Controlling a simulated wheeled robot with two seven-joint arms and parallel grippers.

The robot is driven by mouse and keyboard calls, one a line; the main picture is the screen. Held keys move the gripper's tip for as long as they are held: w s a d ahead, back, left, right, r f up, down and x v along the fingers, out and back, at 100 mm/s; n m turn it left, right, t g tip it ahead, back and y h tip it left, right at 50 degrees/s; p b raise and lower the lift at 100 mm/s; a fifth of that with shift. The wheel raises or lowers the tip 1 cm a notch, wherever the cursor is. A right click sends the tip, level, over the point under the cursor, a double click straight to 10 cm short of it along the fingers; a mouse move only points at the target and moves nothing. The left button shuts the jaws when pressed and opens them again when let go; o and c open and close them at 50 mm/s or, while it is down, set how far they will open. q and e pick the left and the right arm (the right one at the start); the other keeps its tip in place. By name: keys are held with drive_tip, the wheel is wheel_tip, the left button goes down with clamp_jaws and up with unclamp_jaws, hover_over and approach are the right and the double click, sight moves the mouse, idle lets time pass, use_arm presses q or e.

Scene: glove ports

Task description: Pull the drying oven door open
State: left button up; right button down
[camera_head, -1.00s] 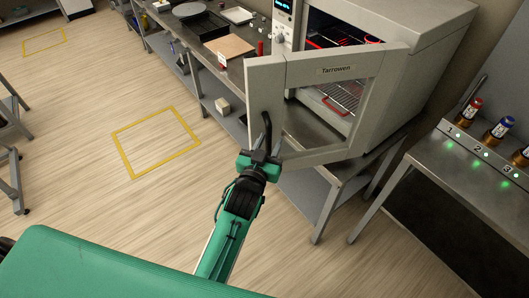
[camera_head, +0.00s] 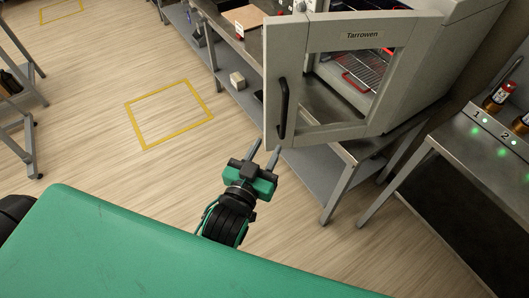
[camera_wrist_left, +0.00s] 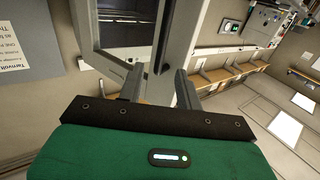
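The drying oven door (camera_head: 335,36), a grey frame with a window and the label "Tarrowen", stands open, swung out from the oven (camera_head: 440,60). Its dark vertical handle (camera_head: 283,108) is on the left side of the door. My left gripper (camera_head: 266,147) is open and empty, just below the handle and apart from it in the head view. In the left wrist view the two fingers (camera_wrist_left: 159,72) are spread, with the dark handle (camera_wrist_left: 162,35) beyond and between their tips. My right gripper is in neither view.
The oven stands on a steel bench with a lower shelf (camera_head: 310,170). A steel table (camera_head: 480,150) with numbered bottle places is at the right.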

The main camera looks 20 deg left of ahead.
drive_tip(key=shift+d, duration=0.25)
